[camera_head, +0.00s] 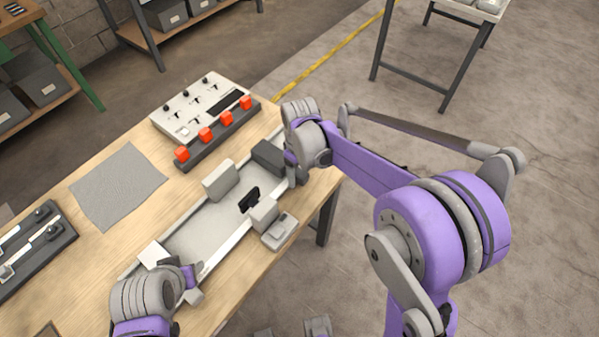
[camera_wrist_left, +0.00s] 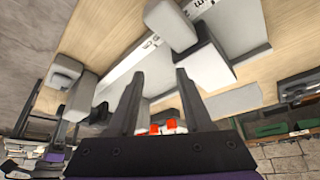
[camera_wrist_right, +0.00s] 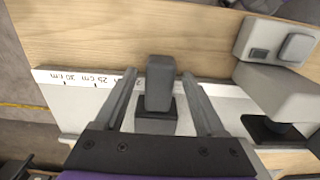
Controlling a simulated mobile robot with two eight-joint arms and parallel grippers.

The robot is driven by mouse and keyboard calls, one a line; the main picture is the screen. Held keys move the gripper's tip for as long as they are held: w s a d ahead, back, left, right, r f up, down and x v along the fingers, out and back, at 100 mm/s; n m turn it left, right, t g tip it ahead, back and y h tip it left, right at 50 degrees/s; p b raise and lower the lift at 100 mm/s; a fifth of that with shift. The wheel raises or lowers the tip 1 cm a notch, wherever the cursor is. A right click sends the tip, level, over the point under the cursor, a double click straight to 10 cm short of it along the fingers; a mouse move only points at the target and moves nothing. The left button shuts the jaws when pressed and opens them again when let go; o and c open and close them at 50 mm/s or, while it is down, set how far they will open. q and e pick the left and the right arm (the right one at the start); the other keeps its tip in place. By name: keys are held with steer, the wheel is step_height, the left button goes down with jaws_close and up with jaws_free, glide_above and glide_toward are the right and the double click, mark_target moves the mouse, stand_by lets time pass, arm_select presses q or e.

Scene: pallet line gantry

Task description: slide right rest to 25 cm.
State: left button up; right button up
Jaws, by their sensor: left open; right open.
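The right rest appears to be the dark grey block (camera_head: 268,157) at the far right end of the pale track (camera_head: 207,226). In the right wrist view its upright grip (camera_wrist_right: 160,84) stands between the fingers of my right gripper (camera_wrist_right: 159,75), which are open with a gap on both sides. The track's printed scale (camera_wrist_right: 80,78) shows 30 cm and 25 cm to the left of the rest; nearer marks are partly hidden by a finger. My left gripper (camera_wrist_left: 153,72) is open and empty near the pale block (camera_head: 155,254) at the track's near left end.
A pale block (camera_head: 220,180) and a black clamp piece (camera_head: 249,199) with a pale block (camera_head: 263,212) stand mid-track. A control box (camera_head: 200,104) and a strip of red buttons (camera_head: 226,118) stand behind. A grey mat (camera_head: 118,187) and dark tool tray (camera_head: 36,240) lie left.

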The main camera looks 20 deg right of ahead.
steer(key=shift+f, duration=0.2)
jaws_close()
stand_by(0.3)
stand_by(1.0)
